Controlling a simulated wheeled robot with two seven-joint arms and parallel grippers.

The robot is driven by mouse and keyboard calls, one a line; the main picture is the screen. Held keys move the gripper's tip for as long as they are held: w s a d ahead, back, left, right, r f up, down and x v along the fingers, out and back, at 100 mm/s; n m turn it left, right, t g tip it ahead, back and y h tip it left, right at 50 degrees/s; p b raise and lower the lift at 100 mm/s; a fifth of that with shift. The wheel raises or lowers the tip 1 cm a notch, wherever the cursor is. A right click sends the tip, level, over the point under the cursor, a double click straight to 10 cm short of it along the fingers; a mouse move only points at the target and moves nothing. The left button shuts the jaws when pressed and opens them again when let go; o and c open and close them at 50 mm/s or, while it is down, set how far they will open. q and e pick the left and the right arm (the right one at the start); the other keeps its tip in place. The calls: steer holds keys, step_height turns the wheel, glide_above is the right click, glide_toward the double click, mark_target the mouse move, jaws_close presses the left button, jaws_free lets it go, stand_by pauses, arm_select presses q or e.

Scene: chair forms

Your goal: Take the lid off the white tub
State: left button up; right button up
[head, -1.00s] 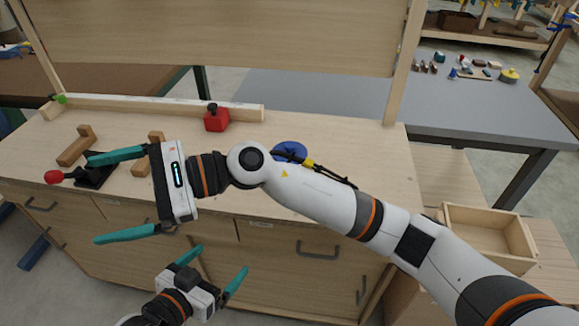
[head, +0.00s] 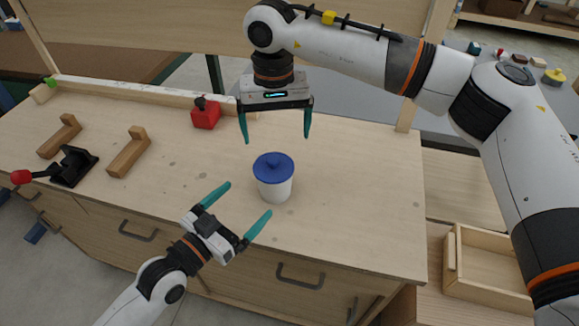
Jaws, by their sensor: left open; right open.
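The white tub (head: 274,190) stands upright on the wooden workbench, right of the middle of its top. Its blue lid (head: 273,165), with a small knob on top, sits on it. My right gripper (head: 276,141) is open and empty, pointing down, above and behind the lid in the picture, its two teal fingers apart. My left gripper (head: 243,205) is open and empty at the bench's front edge, to the lower left of the tub, its fingers pointing up and right towards it. Neither gripper appears to touch the tub or lid.
A red block with a black knob (head: 206,114) is at the back. Wooden brackets (head: 129,152) and a black clamp with a red handle (head: 72,166) are at the left. An empty wooden tray (head: 487,278) is at the lower right. The bench right of the tub is clear.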

mark_target(273, 174)
arm_select(q)
steer(key=x, duration=1)
steer(key=shift+w+d+r, duration=0.2)
steer(key=shift+d+r, duration=0.05)
steer(key=shift+d, duration=0.05)
steer(key=c, duration=1.4)
steer(key=o, duration=1.4)
steer(key=shift+c, duration=0.2)
steer(key=shift+s+a, duration=0.1)
